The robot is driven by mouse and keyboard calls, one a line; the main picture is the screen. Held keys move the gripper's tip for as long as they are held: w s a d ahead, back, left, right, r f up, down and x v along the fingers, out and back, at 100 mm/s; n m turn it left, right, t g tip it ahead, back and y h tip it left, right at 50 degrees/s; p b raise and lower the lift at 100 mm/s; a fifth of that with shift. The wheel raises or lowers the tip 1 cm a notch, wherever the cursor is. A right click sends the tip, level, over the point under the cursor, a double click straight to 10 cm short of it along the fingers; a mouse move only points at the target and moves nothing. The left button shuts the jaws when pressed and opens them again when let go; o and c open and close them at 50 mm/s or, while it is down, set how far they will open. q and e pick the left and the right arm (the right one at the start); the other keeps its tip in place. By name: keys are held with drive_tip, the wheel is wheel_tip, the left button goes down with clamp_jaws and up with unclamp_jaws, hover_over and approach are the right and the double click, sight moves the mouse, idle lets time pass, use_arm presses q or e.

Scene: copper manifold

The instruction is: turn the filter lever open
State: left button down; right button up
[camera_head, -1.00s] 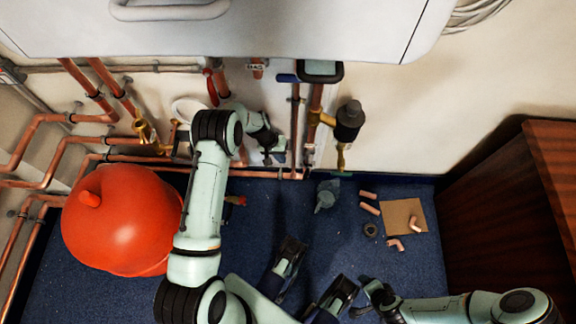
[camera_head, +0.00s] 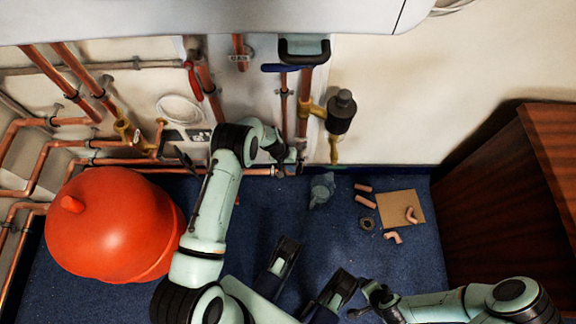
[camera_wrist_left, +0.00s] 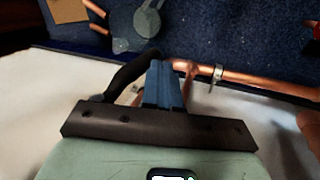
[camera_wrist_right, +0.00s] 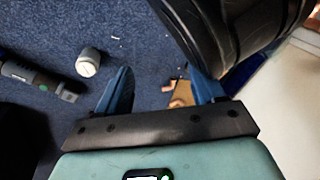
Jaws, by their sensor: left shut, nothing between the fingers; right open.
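My left gripper (camera_head: 291,167) is low at the wall, by the foot of the vertical copper pipes. In the left wrist view its blue fingers (camera_wrist_left: 165,85) are together with nothing between them. A black curved, handle-like piece (camera_wrist_left: 128,76) lies right beside them; I cannot tell whether it is the filter lever or whether they touch. In the head view a black cylindrical body on brass fittings (camera_head: 341,112), perhaps the filter, is up and right of the gripper. A blue lever (camera_head: 281,68) is higher up. My right gripper (camera_wrist_right: 157,90) is open and empty, far from the wall.
A red round tank (camera_head: 112,228) stands left of my left arm. A red-handled valve (camera_head: 192,78) is on the wall. A grey object (camera_head: 322,190), copper pieces (camera_head: 365,201) and a cardboard square (camera_head: 400,208) lie on the blue floor. A wooden cabinet (camera_head: 535,200) stands right.

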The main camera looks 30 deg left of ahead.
use_arm(q)
drive_tip(key=shift+w+d+f+b, duration=0.15)
drive_tip(key=shift+d+b, duration=0.25)
drive_tip(key=shift+b, duration=0.05)
drive_tip(key=shift+w+d+f+b, duration=0.1)
drive_tip(key=shift+w+d+b, duration=0.05)
drive_tip(key=shift+d+b, duration=0.25)
use_arm(e)
drive_tip(key=shift+g, duration=0.7)
drive_tip(key=s+f, duration=0.1)
drive_tip(key=s, duration=0.1)
drive_tip(key=s+f, duration=0.1)
drive_tip(key=shift+s+d+f, duration=0.2)
drive_tip(key=shift+s+f, duration=0.15)
drive_tip(key=shift+f, duration=0.05)
drive_tip(key=shift+a, duration=0.1)
use_arm(q)
drive_tip(key=p+v, duration=0.4)
drive_tip(key=v, duration=0.4)
drive_tip(key=shift+a, duration=0.25)
use_arm(e)
drive_tip(key=r, duration=0.1)
drive_tip(key=a+r, duration=0.1)
drive_tip(key=r, duration=0.1)
drive_tip(key=a+r, duration=0.1)
drive_tip(key=shift+s+r, duration=0.3)
